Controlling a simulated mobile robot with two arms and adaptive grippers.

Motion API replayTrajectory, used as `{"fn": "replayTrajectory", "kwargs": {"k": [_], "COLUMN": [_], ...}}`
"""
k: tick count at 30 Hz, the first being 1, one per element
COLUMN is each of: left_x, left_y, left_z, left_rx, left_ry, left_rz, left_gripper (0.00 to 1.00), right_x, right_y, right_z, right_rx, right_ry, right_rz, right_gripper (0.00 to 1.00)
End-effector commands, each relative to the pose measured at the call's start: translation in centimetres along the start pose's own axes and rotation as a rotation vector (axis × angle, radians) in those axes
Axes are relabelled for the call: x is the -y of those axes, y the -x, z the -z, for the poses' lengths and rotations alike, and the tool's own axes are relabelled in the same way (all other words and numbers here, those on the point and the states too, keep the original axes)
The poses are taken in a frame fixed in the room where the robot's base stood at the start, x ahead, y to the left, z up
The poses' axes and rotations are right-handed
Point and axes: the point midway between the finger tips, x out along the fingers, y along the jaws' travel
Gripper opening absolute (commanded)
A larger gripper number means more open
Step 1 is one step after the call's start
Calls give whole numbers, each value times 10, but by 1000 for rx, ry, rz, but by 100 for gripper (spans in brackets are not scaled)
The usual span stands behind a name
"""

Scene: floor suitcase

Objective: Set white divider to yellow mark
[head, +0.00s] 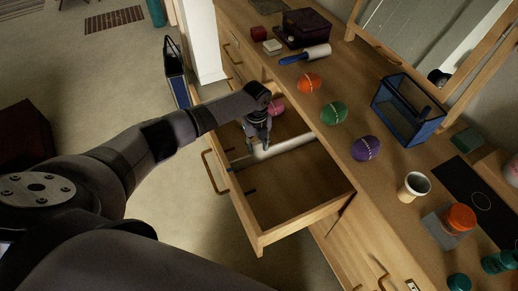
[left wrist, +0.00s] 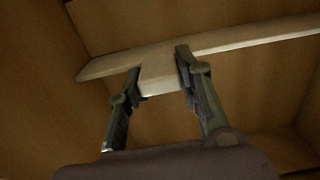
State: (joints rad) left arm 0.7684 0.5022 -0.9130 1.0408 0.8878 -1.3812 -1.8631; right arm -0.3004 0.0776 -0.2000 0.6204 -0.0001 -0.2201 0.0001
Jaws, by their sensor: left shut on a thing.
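The white divider (head: 288,146) lies across the open drawer (head: 262,240), splitting it into a far and a near part. In the left wrist view the divider (left wrist: 245,40) shows as a pale bar with a tab. My left gripper (head: 259,149) reaches down into the drawer at the divider's left end. In the left wrist view its fingers (left wrist: 159,68) are on either side of the tab, shut on it. Small dark marks (head: 250,192) show on the drawer's left inner side. I cannot make out a yellow mark. My right gripper is not in view.

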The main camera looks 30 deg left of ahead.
Motion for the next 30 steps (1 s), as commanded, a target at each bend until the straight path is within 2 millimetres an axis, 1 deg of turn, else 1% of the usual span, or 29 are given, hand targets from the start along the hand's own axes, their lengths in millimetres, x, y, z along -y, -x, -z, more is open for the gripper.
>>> {"fn": "replayTrajectory", "kwargs": {"k": [5,6,15,22,25,28,30], "left_x": [0,0,0,0,0,1,1], "left_y": [0,0,0,0,3,13,25], "left_z": [-1,-1,0,1,0,0,0], "left_rx": [3,3,1,0,1,1,2], "left_ry": [1,1,0,0,0,0,-1], "left_rz": [0,0,0,0,1,3,4], "left_gripper": [0,34,53,53,53,53,53], "right_x": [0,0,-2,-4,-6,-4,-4], "right_y": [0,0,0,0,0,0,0], "right_z": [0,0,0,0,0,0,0], "right_rx": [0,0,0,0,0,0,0], "right_ry": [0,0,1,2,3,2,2], "right_rz": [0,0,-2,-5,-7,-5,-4], "right_gripper": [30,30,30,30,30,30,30]}}
